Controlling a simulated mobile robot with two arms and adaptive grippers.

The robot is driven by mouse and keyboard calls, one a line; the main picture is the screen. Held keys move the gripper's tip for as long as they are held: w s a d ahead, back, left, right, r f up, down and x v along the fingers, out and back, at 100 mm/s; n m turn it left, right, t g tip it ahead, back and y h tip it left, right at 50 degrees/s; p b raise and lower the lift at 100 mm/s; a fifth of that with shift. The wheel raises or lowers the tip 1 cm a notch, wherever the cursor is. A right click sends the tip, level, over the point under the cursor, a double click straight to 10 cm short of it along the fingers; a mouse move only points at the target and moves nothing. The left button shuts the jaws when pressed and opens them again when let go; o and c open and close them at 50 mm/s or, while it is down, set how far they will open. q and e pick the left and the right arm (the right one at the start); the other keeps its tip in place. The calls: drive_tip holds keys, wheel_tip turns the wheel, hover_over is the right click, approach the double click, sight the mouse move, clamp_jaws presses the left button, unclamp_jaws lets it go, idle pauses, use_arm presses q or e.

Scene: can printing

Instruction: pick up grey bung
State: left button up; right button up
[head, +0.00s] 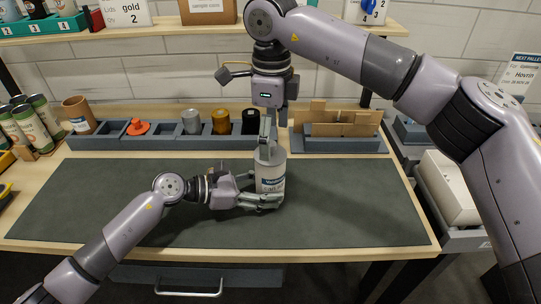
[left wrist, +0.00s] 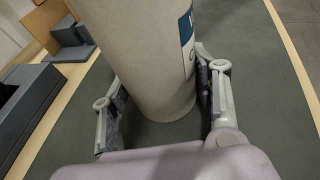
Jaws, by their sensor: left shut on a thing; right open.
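A pale grey can (head: 271,172) with a white and blue label stands upright on the dark mat. My left gripper (head: 262,197) is shut around its lower part. The left wrist view shows the can (left wrist: 150,60) between the two fingers of my left gripper (left wrist: 160,108). My right gripper (head: 274,132) points down over the can's top, open, with one finger at the rim. I cannot make out a grey bung for certain; the finger hides part of the can's top. An orange knobbed piece (head: 138,127) sits in the tray behind.
A blue-grey tray (head: 110,141) along the back of the mat (head: 340,205) holds grey (head: 191,121), gold (head: 220,122) and black (head: 250,121) cylinders. A wooden rack (head: 340,125) stands right of it. Printed cans (head: 35,120) stand at left. Much of the mat is clear.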

use_arm(q)
drive_tip(key=shift+f, duration=0.2)
use_arm(e)
drive_tip(key=f, duration=0.5)
drive_tip(key=shift+w+a, duration=0.15)
drive_tip(key=shift+a, duration=0.1)
drive_tip(key=shift+r, duration=0.1)
drive_tip(key=c, duration=0.9)
wheel_tip(320, 180, up, 10)
drive_tip(key=shift+r, duration=0.1)
use_arm(q)
drive_tip(key=o, duration=0.7)
drive_tip(key=shift+o, duration=1.2)
drive_tip(key=shift+r, duration=0.1)
